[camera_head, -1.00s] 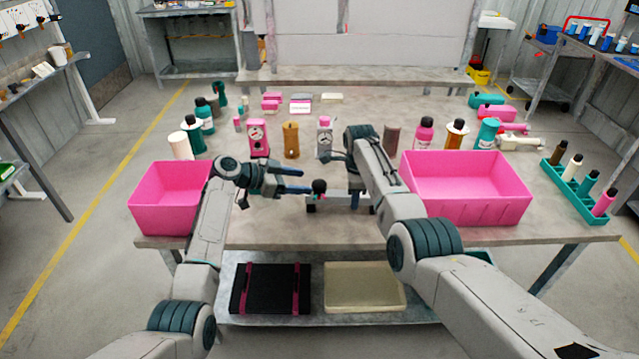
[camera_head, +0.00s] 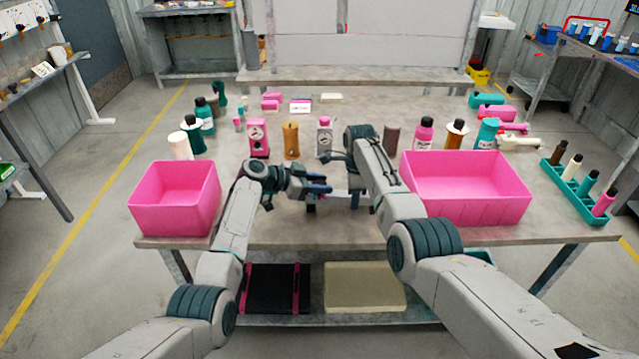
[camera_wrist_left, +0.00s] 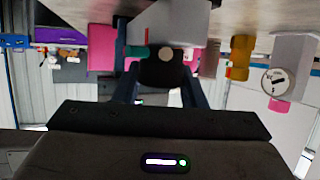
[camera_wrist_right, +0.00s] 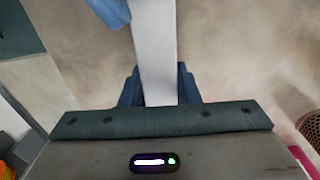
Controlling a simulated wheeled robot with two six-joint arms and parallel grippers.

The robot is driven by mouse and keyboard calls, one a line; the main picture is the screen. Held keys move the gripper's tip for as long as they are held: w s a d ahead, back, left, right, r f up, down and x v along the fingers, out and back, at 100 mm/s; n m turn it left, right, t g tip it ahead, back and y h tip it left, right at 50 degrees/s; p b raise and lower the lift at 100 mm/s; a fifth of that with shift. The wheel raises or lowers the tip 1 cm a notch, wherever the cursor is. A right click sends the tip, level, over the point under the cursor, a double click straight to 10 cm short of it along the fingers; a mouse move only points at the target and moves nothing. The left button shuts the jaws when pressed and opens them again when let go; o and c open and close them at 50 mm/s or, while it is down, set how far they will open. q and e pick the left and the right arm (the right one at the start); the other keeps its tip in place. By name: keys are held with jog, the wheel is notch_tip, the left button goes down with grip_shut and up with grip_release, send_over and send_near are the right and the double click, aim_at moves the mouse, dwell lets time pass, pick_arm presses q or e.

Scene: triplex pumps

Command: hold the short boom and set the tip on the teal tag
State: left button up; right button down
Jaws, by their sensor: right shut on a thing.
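The short boom is a pale grey bar (camera_wrist_right: 155,50) running up from my right gripper (camera_wrist_right: 158,85) in the right wrist view. The right jaws are shut on it above the table. In the head view, its bar (camera_head: 339,194) shows between my two grippers. My left gripper (camera_head: 322,184) is at the boom's left end and partly covers it. In the left wrist view, the left fingers (camera_wrist_left: 160,85) stand apart on either side of a dark end piece (camera_wrist_left: 160,73). Contact is unclear.
Pink bins stand at the left (camera_head: 172,205) and right (camera_head: 465,205) of the table. Several bottles and pump bodies stand behind my grippers, including a pink one (camera_head: 258,138) and a brown one (camera_head: 291,140). A teal rack (camera_head: 570,195) is far right. The front table middle is clear.

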pick_arm(q)
jog(key=shift+n+t, duration=0.3)
jog(key=n+t+y, duration=0.2)
jog(key=n+t, duration=0.1)
jog(key=shift+n+t+y, duration=1.5)
jog(key=shift+n+y, duration=0.2)
jog(key=shift+n, duration=0.2)
jog(key=o, duration=1)
jog(key=shift+a, duration=0.1)
